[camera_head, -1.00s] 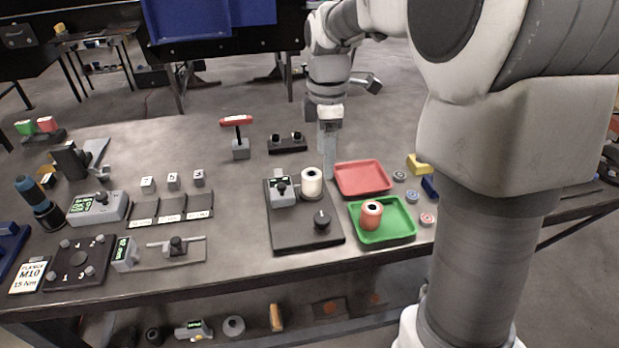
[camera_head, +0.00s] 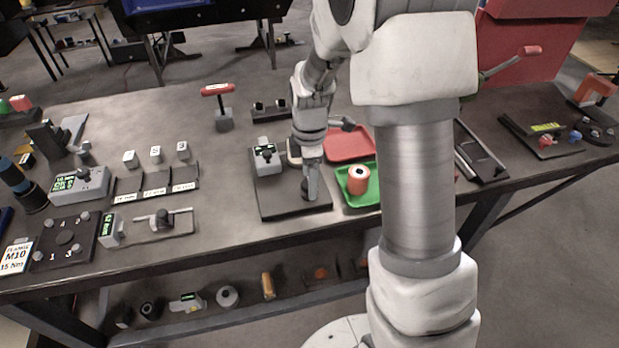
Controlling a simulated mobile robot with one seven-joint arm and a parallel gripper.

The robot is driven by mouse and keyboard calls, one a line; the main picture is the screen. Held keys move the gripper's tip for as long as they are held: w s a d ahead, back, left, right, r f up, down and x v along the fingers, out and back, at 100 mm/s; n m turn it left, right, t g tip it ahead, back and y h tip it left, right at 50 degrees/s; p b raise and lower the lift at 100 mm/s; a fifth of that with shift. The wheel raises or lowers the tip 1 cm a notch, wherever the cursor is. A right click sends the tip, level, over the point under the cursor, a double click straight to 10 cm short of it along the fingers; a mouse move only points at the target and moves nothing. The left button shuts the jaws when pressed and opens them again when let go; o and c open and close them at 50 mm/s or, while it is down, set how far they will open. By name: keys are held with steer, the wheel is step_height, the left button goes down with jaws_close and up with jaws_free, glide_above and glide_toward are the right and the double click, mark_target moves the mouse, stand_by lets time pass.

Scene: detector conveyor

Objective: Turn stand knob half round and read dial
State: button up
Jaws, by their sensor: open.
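The stand, a dark flat base plate (camera_head: 280,203), lies at the middle of the bench. A grey unit with a small lit display (camera_head: 267,157) stands at its back left; the display is too small to read. A white roll, mostly hidden by my wrist, stands beside that unit. The black knob at the front right of the plate is largely hidden behind my fingers. My gripper (camera_head: 311,188) is open and points down over the knob. I cannot tell whether its fingers straddle or touch the knob.
A red-handled tool (camera_head: 221,107) stands behind. Labelled blocks and slots lie to the left. My arm hides part of the right side.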

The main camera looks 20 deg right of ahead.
steer(key=shift+f, duration=0.15)
steer(key=shift+c, duration=0.2)
jaws_close()
